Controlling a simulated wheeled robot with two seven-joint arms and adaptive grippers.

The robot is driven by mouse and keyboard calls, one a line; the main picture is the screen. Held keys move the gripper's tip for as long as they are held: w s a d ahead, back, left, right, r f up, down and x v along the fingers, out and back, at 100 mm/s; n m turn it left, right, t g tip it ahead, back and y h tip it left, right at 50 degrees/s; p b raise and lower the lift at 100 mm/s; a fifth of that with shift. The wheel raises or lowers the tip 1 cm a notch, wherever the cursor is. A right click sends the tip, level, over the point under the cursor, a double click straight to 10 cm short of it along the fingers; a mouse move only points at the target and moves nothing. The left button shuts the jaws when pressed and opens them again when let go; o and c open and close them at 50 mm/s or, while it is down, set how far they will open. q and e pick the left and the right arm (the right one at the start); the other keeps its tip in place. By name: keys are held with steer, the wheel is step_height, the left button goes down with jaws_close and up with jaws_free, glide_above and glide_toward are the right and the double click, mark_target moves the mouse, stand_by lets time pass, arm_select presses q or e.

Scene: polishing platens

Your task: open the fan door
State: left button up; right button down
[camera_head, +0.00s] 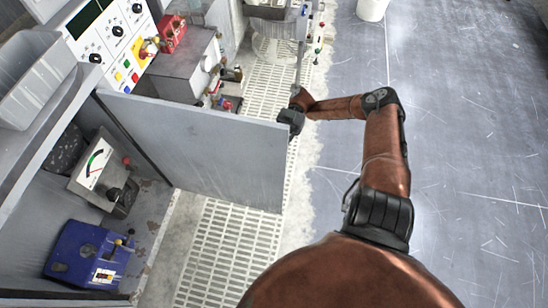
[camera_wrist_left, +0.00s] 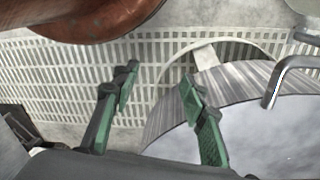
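The fan door (camera_head: 205,145) is a flat grey panel in the head view. It stands swung out from the cabinet over the floor grating, with the compartment behind it exposed. A copper-coloured arm of mine comes in from the lower right, and I take it for the right one. Its dark gripper (camera_head: 292,118) is at the door's outer upper corner; contact and finger opening are too small to tell. My left gripper (camera_wrist_left: 160,80) shows in the left wrist view, with its green fingers apart and nothing between them. I do not make it out in the head view.
The compartment holds a gauge box (camera_head: 98,180) and a blue unit (camera_head: 85,255). A control panel (camera_head: 110,35) and a red device (camera_head: 172,33) are above. A round grey disc (camera_wrist_left: 265,130) and a bent metal bar (camera_wrist_left: 275,85) are near the left fingers.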

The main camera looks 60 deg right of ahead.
arm_select(q)
steer(key=shift+w+d+r, duration=0.15)
steer(key=shift+w+r, duration=0.1)
steer(key=shift+r, duration=0.35)
arm_select(e)
steer(key=shift+w+d+r, duration=0.1)
steer(key=shift+w+d, duration=0.25)
steer(key=shift+w, duration=0.05)
steer(key=c, duration=2.3)
jaws_free()
steer(key=shift+o, duration=0.2)
steer(key=shift+s, duration=0.2)
